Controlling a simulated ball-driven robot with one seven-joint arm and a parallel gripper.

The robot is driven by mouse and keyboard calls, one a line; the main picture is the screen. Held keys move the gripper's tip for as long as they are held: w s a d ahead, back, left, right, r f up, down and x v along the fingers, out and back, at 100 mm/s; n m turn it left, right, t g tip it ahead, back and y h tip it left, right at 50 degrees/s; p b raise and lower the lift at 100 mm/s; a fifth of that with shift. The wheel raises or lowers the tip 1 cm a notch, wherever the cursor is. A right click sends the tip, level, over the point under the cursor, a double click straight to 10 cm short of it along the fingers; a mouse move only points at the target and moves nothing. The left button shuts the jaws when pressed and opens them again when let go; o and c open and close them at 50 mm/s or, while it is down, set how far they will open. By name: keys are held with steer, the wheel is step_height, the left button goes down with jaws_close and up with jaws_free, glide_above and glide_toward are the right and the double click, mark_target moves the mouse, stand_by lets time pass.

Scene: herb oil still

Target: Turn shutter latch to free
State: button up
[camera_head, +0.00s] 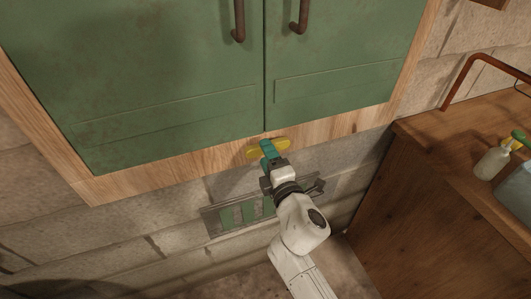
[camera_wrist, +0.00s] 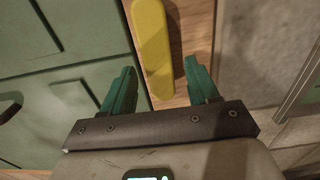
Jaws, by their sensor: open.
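The shutter latch is a yellow rounded bar (camera_head: 283,144) on the wooden bottom rail, just below the seam of the two green doors. It lies nearly along the rail, its middle hidden by my gripper (camera_head: 266,148). I see no clear contact, and cannot tell how deep the fingers reach.
Green doors (camera_head: 170,75) with brown handles (camera_head: 239,22) fill the upper part. A grey panel with green slats (camera_head: 227,217) is on the stone wall below, behind my arm. A wooden counter (camera_head: 450,150) at the right holds a pale bottle (camera_head: 491,164) and a copper pipe (camera_head: 459,80).

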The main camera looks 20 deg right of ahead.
steer(key=s, duration=0.9)
steer(key=shift+s+b, duration=0.15)
steer(key=shift+b, duration=0.25)
steer(key=s+d+f+m+g+h, duration=0.5)
steer(key=s+d+f+m+g, duration=0.4)
steer(key=d+m, duration=0.3)
steer(key=s+a+f+m+g+y, duration=0.1)
steer(key=s+f+m+g+y, duration=0.1)
steer(key=s, duration=0.7)
steer(key=s+a+f+m+g+y, duration=0.2)
steer(key=s+f+m+g, duration=0.2)
steer(key=s, duration=0.5)
step_height(320, 180, down, 2)
steer(key=shift+s+f+m+g+y, duration=0.2)
steer(key=shift+s+m+g+y, duration=0.15)
steer(key=shift+g, duration=0.65)
steer(key=shift+c, duration=0.2)
